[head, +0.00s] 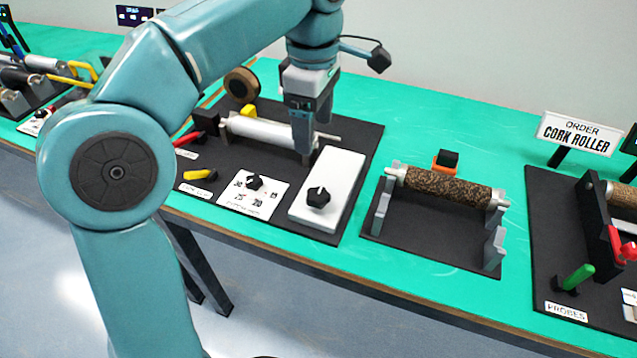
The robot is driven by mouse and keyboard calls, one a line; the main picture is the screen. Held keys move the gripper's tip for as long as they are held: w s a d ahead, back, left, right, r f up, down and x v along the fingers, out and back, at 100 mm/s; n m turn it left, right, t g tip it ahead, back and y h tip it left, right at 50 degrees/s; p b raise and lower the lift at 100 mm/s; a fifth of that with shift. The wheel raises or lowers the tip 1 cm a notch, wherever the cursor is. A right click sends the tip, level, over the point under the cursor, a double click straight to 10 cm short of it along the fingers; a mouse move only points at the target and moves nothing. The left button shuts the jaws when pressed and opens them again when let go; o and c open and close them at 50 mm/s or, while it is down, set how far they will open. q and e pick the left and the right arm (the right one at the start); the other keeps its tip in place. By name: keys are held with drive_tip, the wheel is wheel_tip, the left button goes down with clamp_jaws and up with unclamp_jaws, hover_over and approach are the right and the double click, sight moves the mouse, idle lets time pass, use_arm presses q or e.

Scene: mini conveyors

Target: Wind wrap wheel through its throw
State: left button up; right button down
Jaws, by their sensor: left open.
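A tan and black ring-shaped wheel (241,85) stands at the back of the left dark board; I cannot tell whether it is the wrap wheel. A white roller (262,131) lies across that board in front of it. A black knob (319,196) with a white mark sits on a white box (334,183). My left gripper (306,158) points down at the roller's right part, behind the white box. It is open, and nothing shows between its fingers. It hides part of the roller; contact is unclear. My right gripper is not in view.
A second black knob (254,182) sits on a numbered white dial plate (257,199). Red and yellow levers stick out at the board's left. A cork roller (447,189) rests on a grey stand at right. An "ORDER CORK ROLLER" sign (578,134) stands behind. Green table between boards is clear.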

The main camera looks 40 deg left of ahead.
sight(315, 193)
use_arm(q)
wheel_tip(315, 193, down, 14)
drive_tip(key=b, duration=0.4)
drive_tip(key=shift+s+f, duration=0.1)
drive_tip(key=shift+f, duration=0.6)
drive_tip(key=c, duration=1)
drive_tip(key=shift+c, duration=0.2)
